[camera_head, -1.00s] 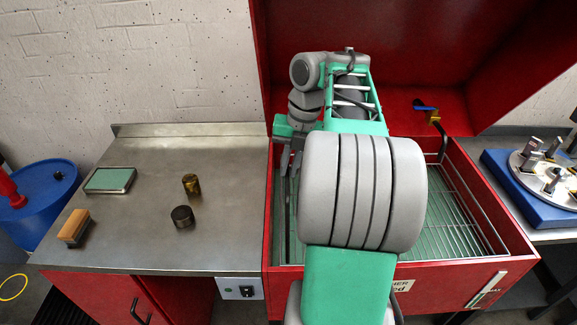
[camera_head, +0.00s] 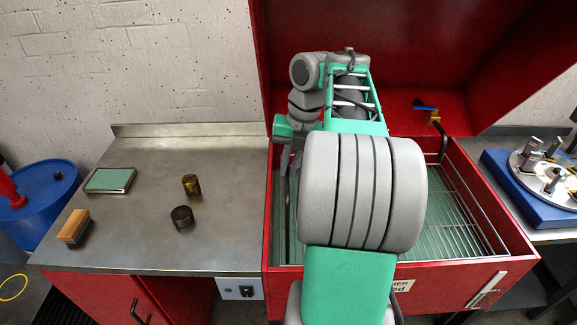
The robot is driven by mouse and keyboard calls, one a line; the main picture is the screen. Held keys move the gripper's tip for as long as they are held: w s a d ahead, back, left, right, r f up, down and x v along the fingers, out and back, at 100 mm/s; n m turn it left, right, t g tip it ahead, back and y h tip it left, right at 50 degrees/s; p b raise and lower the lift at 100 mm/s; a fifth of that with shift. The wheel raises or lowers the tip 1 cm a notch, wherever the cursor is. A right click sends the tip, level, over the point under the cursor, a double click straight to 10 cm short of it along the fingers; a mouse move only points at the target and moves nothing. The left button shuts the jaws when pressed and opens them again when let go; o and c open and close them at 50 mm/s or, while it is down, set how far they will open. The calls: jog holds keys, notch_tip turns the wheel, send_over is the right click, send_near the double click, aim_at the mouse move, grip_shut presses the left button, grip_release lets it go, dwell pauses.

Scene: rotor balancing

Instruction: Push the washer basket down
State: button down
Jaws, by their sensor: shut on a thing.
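The washer basket (camera_head: 463,222) is a wire rack inside the red parts washer (camera_head: 405,275), with a greenish surface showing between its wires. Its right side and right rim show, and my arm hides its middle. My gripper (camera_head: 287,165) points down at the basket's left side, near the washer's left wall. It is small and partly hidden by my arm. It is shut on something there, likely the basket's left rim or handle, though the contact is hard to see.
The washer's red lid stands open behind my arm. A tap with a blue lever (camera_head: 427,108) is at the back. On the left, a steel bench holds a brush (camera_head: 74,228), a green pad (camera_head: 109,180) and two small cylinders (camera_head: 182,217). A blue fixture (camera_head: 540,190) stands right.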

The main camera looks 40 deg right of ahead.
notch_tip(320, 180, down, 17)
jog(key=b, duration=1.9)
jog(key=shift+f, duration=0.2)
jog(key=shift+r, duration=0.15)
jog(key=c, duration=1.8)
grip_release()
jog(key=shift+d, duration=0.1)
jog(key=o, duration=0.3)
jog(key=r+p, duration=0.4)
jog(key=r, duration=0.1)
jog(key=s+d+r+p, duration=0.1)
jog(key=r+p, duration=0.1)
jog(key=shift+r, duration=0.25)
